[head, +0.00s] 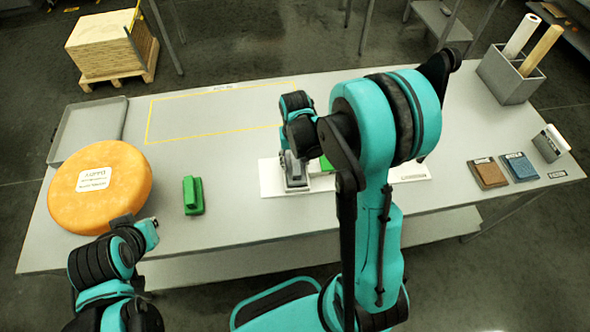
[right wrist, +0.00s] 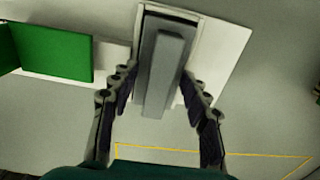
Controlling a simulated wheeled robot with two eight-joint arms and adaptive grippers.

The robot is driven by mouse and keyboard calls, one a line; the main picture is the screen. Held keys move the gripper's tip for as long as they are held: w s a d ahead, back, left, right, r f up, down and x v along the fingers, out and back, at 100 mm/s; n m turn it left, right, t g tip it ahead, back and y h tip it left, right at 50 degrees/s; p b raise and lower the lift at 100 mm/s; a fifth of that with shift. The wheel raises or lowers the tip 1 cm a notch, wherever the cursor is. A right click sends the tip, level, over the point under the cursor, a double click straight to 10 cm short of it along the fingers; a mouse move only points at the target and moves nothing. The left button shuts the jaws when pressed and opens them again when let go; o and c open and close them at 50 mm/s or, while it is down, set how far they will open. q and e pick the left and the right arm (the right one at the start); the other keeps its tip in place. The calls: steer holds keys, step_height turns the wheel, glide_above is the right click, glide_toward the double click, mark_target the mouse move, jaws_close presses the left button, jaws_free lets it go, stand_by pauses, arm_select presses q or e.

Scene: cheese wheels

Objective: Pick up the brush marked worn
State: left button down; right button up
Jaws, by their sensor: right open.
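A grey brush (head: 296,182) lies on a white board (head: 270,181) in the middle of the table. In the right wrist view the grey brush (right wrist: 165,70) lies lengthwise between the fingers of my right gripper (right wrist: 157,82); they are spread on both sides of it with gaps. A green brush (right wrist: 50,52) is on the board to its left in that view. It is mostly hidden by my arm in the head view (head: 326,163). Another green brush (head: 193,195) lies on the table. I cannot read a worn mark on any brush. My left gripper (head: 136,225) is at the table's front left, empty as far as I see.
A yellow outlined area (head: 205,105) is empty. At the right are a brown block (head: 488,173), a blue block (head: 520,168) and a grey holder with rolls (head: 508,86).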

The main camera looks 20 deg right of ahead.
mark_target(298, 161)
jaws_close()
stand_by(0.3)
steer(key=shift+r, duration=0.5)
steer(key=r, duration=0.2)
steer(key=d+r+p, duration=0.1)
steer(key=shift+s+r+p, duration=0.1)
steer(key=shift+r+p, duration=0.2)
steer(key=shift+r, duration=0.1)
steer(key=s+d+r+p, duration=0.1)
steer(key=s+d+r, duration=0.1)
steer(key=d+r, duration=0.4)
steer(key=d, duration=0.4)
steer(key=shift+d, duration=0.25)
steer(key=shift+r+p, duration=0.15)
steer(key=shift+p, duration=0.15)
